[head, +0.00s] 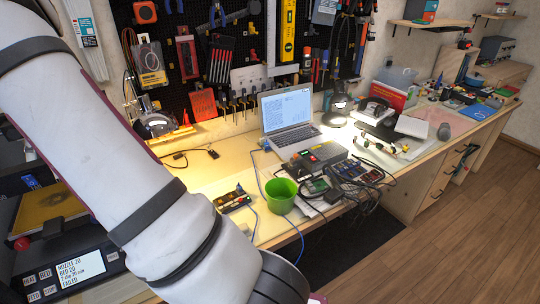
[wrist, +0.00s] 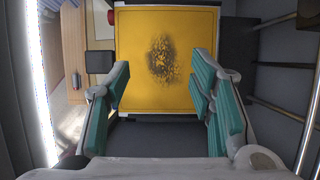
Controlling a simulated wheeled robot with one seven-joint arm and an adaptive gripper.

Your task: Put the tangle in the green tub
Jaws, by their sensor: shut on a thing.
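The green tub (head: 281,196) stands upright near the front edge of the workbench in the head view, beside a bundle of cables. Its mouth faces up. The tangle (wrist: 161,60) shows in the wrist view as a dark, speckled mass in front of a yellow plate. My gripper (wrist: 163,78) has teal pads on both sides and is shut on the tangle, with its fingers held well apart. The contact between the pads and the tangle is hard to make out. The head view does not show my gripper's fingers; my arm crosses its left side.
The yellow plate (head: 47,209) lies inside a dark machine with a lit display (head: 80,268) at the lower left. A laptop (head: 290,116), a small yellow-black device (head: 232,201) and loose cables (head: 350,185) crowd the bench around the tub. The wooden floor (head: 475,230) is clear.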

